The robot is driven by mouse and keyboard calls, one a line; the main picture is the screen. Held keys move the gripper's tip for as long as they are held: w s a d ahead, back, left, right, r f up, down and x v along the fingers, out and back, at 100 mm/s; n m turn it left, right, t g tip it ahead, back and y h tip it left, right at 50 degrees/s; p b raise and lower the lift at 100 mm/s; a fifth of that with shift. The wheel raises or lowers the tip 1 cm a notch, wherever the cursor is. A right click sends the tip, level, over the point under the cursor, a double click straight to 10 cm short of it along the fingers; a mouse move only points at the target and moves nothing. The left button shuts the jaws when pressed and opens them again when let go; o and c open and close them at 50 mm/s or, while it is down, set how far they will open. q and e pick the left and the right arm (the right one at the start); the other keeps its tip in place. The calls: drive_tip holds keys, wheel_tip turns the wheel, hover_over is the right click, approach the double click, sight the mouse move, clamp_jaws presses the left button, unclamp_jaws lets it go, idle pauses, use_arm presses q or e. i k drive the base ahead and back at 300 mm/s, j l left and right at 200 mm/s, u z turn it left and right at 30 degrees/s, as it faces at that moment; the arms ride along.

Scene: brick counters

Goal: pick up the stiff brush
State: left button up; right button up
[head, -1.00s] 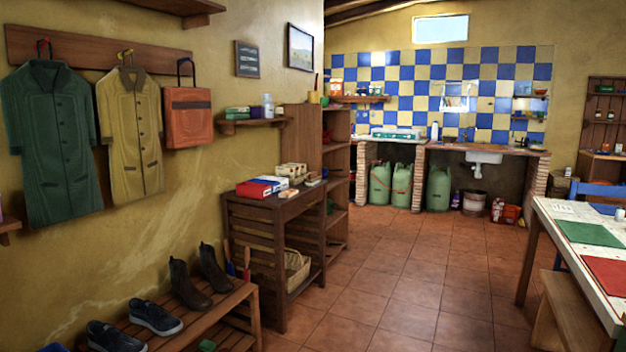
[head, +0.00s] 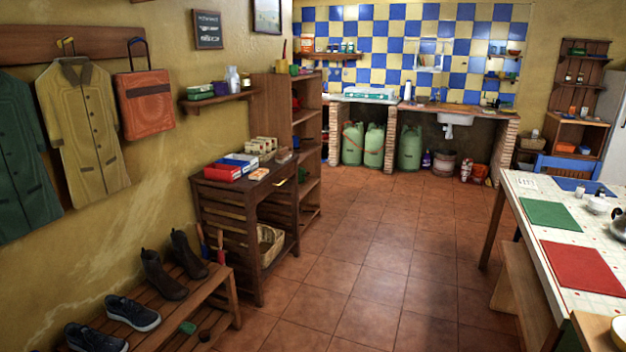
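I cannot pick out the stiff brush with certainty. A small brown block-like thing (head: 284,156) with a pale part lies at the right end of the wooden cabinet top (head: 228,187) and may be a brush, but it is too small to tell. A small pale and orange item (head: 258,174) lies at the cabinet's front edge, next to red (head: 222,173) and blue-and-white boxes (head: 240,160). Neither of my grippers shows in the head view.
A slatted shoe rack (head: 208,286) with boots and shoes stands at the lower left. A long table (head: 535,193) with green and red mats and a bench (head: 522,290) are on the right. The tiled floor (head: 380,250) between is clear.

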sight(284, 155)
drive_tip(key=i+z, duration=0.25)
drive_tip(key=i, duration=0.6)
drive_tip(key=i+j+z, duration=0.1)
drive_tip(key=i+z, duration=0.2)
drive_tip(key=i, duration=0.5)
drive_tip(key=i+u, duration=0.1)
drive_tip(key=i, duration=0.75)
drive_tip(key=i+l+u, duration=0.1)
drive_tip(key=i, duration=0.75)
drive_tip(key=l, duration=0.1)
